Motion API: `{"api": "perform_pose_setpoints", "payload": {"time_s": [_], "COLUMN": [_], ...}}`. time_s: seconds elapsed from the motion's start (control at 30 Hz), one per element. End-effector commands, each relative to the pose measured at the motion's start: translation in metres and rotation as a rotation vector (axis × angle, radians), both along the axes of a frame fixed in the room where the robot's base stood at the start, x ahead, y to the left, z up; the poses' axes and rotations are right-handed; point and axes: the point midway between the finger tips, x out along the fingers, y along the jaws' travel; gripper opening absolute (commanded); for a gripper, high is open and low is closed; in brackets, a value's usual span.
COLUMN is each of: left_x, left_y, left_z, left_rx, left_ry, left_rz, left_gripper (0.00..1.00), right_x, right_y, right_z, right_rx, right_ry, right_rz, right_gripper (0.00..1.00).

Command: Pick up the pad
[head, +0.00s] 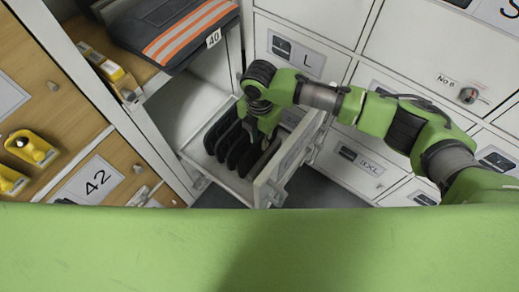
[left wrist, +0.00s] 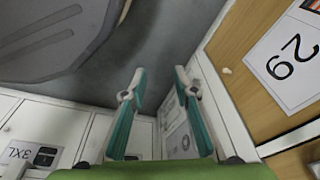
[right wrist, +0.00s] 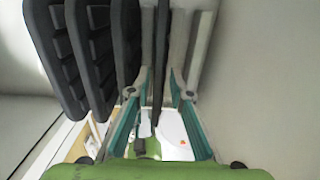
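Several black ridged pads (head: 235,148) stand on edge in a row in an open white drawer (head: 228,182). My right gripper (head: 263,133) reaches down into this drawer at the right end of the row. In the right wrist view, my right gripper (right wrist: 160,88) has one dark pad (right wrist: 160,45), seen edge-on, between its fingers. The fingers look apart, with narrow gaps beside the pad. Other pads (right wrist: 88,50) stand to the left. My left gripper (left wrist: 159,80) is open and empty in the left wrist view, and hidden in the head view.
The drawer front (head: 283,165) stands close beside my right arm. Closed white drawers (head: 352,160) fill the right. A wooden shelf at upper left holds a folded dark garment with orange stripes (head: 185,32) and yellow tools (head: 108,70). Grey floor (head: 320,190) shows below the drawer.

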Motion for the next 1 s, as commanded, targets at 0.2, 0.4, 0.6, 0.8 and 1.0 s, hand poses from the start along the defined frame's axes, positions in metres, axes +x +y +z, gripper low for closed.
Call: {"api": "perform_pose_setpoints", "payload": {"time_s": [0.2,0.4,0.6,0.8,1.0], "left_x": [0.003,0.003,0.003,0.004,-0.01], "left_y": [0.0,0.0,0.0,0.0,0.001], "left_z": [0.006,0.006,0.006,0.008,-0.014], "left_rx": [0.0,0.0,0.0,0.0,0.001], "left_ry": [-0.003,-0.003,-0.003,-0.005,0.013], "left_rz": [0.001,0.001,0.001,0.001,-0.002], "left_gripper": [0.27,0.27,0.27,0.27,0.27], "right_x": [0.0,0.0,0.0,0.0,0.001], "right_y": [0.0,0.0,0.0,0.001,0.001], "right_z": [-0.009,-0.008,-0.008,-0.004,0.028], "right_rx": [0.001,0.001,0.001,0.002,0.003], "right_ry": [-0.001,-0.001,-0.001,-0.001,-0.004], "right_rz": [0.001,0.001,0.001,0.001,0.002], "right_gripper": [0.19,0.0,0.0,0.0,0.0]}}
